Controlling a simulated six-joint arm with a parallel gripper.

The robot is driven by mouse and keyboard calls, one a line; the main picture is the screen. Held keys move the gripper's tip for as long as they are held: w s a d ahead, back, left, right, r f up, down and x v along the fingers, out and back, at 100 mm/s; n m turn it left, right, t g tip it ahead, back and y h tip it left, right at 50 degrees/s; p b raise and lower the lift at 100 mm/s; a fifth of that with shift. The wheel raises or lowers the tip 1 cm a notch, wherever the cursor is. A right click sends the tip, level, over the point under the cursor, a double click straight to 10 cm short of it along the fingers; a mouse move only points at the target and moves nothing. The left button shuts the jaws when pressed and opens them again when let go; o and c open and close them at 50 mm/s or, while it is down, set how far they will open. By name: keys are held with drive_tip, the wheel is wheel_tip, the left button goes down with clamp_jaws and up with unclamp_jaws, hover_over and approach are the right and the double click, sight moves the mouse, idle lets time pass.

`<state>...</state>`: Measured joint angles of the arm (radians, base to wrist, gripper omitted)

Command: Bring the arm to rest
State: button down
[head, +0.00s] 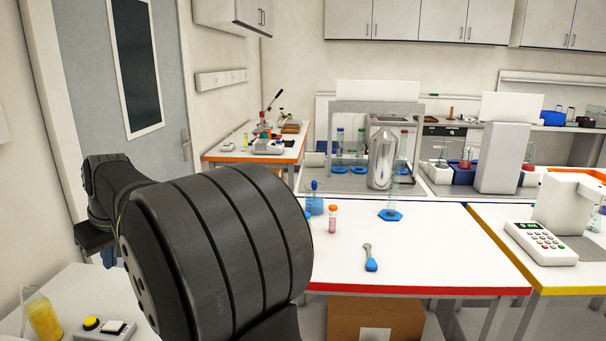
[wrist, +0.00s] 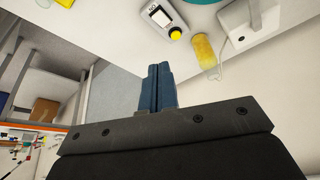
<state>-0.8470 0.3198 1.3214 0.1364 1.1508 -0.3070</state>
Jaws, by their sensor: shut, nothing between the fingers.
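The fingers point toward a white surface bearing a yellow-buttoned box and a jar of yellow liquid, and look apart from both.
The jar of yellow liquid (head: 44,318) and the button box (head: 101,328) stand at the lower left. A keypad device (head: 541,243) stands at right.

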drive_tip(key=shift+s+d+r, duration=0.3)
drive_tip(key=shift+d+r, duration=0.3)
drive_tip(key=c, duration=2.1)
unclamp_jaws()
drive_tip(key=o, duration=1.8)
drive_tip(key=shift+s+a+f, duration=0.1)
drive_tip(key=shift+s, duration=0.1)
drive_tip(key=o, duration=0.3)
drive_tip(key=s+a+f+m+g+h, duration=0.1)
drive_tip(key=s+a+f+m, duration=0.1)
drive_tip(key=s+m, duration=0.3)
drive_tip(key=shift+s+a+f, duration=0.25)
drive_tip(key=shift+f, duration=0.1)
drive_tip(key=s+f+m+h, duration=0.1)
drive_tip(key=s+m, duration=0.1)
drive_tip(key=s+a+f+m+h, duration=0.1)
drive_tip(key=s+m, duration=0.2)
drive_tip(key=s+f+m+h, duration=0.1)
drive_tip(key=s+m, duration=0.1)
drive_tip(key=s, duration=0.1)
drive_tip(key=shift+a+m+g, duration=0.3)
drive_tip(key=shift+a, duration=0.05)
wheel_tip(320, 180, down, 10)
drive_tip(key=shift+s+f, duration=0.1)
